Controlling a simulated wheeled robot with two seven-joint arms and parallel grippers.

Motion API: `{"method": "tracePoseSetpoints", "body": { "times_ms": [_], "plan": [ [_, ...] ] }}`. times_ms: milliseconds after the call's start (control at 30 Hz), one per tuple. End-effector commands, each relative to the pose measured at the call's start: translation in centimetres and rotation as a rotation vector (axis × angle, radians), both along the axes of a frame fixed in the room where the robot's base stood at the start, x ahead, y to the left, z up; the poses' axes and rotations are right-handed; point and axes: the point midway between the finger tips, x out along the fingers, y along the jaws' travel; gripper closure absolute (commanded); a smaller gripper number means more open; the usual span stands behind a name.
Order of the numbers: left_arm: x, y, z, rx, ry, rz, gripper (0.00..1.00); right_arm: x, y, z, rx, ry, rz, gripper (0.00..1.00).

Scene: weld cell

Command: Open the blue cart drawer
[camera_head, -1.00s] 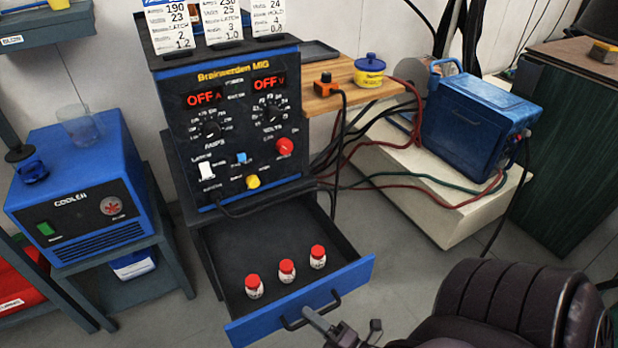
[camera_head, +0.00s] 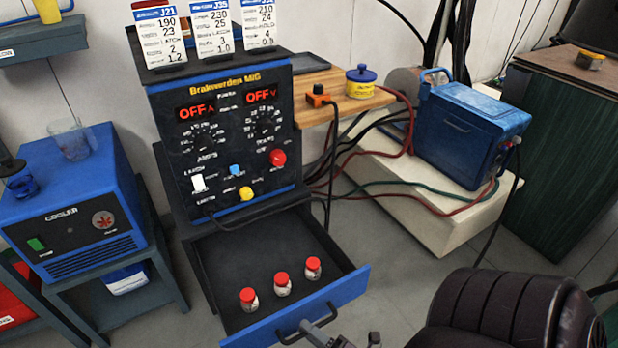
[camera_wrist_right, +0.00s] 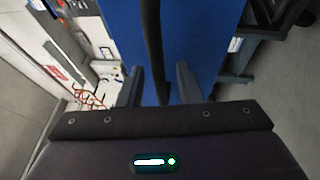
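The blue-fronted drawer (camera_head: 345,291) under the black welding machine stands pulled out, its dark interior showing. Inside, toward the front, stand three small white bottles with red caps (camera_head: 282,284). A dark bar handle (camera_head: 322,324) is on the drawer front. My right gripper (camera_head: 342,334) is at the handle, partly cut off by the bottom edge. In the right wrist view its two fingers (camera_wrist_right: 158,85) are apart, with the dark handle bar (camera_wrist_right: 151,40) running between them and gaps showing beside it. The blue drawer front (camera_wrist_right: 205,35) lies behind. My left gripper is not in view.
A blue cooler (camera_head: 70,205) stands on a stand at left. A blue case (camera_head: 470,135) sits on a pale block (camera_head: 440,225) at right, with hoses and cables around. A dark padded seat (camera_head: 500,315) is close at lower right. Grey floor shows between.

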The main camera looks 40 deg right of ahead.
Motion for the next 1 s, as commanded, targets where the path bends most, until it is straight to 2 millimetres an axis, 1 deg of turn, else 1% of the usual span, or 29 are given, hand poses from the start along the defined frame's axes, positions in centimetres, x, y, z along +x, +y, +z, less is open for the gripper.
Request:
{"method": "tracePoseSetpoints", "body": {
  "times_ms": [300,433,600,1000],
  "plan": [
    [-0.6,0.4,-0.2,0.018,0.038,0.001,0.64,-5.1,-0.8,-1.0,-0.002,0.007,-0.001,0.68],
    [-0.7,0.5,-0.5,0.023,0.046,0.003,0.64,-6.5,-1.1,-1.2,-0.001,0.004,0.000,0.68],
    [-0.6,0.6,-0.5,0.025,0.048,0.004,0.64,-7.2,-1.2,-1.3,-0.001,0.003,0.000,0.68],
    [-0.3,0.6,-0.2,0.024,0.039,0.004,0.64,-7.2,-1.2,-1.3,0.000,0.002,0.000,0.68]
  ]
}}
